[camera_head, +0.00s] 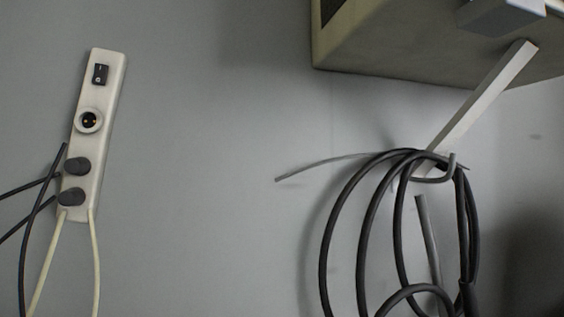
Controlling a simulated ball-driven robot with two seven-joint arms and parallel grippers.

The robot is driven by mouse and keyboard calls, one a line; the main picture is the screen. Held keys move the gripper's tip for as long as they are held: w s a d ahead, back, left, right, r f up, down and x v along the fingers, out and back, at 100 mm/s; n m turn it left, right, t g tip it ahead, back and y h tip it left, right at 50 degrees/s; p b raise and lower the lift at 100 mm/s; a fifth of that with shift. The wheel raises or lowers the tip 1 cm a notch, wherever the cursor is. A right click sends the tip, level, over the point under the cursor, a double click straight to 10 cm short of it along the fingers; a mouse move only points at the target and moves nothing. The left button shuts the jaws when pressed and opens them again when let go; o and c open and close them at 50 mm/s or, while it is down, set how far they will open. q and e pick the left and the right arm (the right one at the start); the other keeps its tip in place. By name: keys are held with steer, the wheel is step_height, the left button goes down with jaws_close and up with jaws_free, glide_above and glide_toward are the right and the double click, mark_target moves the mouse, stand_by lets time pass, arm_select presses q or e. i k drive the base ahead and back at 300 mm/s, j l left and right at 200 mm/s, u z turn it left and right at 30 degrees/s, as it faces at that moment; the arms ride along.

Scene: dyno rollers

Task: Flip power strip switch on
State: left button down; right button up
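A cream power strip (109,130) hangs nearly upright on the grey wall at the left, leaning slightly to the right at its top. Its black rocker switch (101,74) is near the top end; which side is pressed is too small to tell. Below the switch is an empty round socket (89,120). Two dark plugs, an upper one (77,166) and a lower one (71,197), sit in the lower sockets. Neither of my grippers is in view.
Dark cables (24,235) run left and down from the plugs, and pale cords (97,262) hang from the strip's bottom. A coil of black cable (366,215) hangs from a bracket (480,103) at right. A beige box (400,50) juts out above. The middle wall is clear.

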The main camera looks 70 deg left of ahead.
mark_target(100, 70)
steer(key=k+u, duration=0.45)
steer(key=u, duration=2.35)
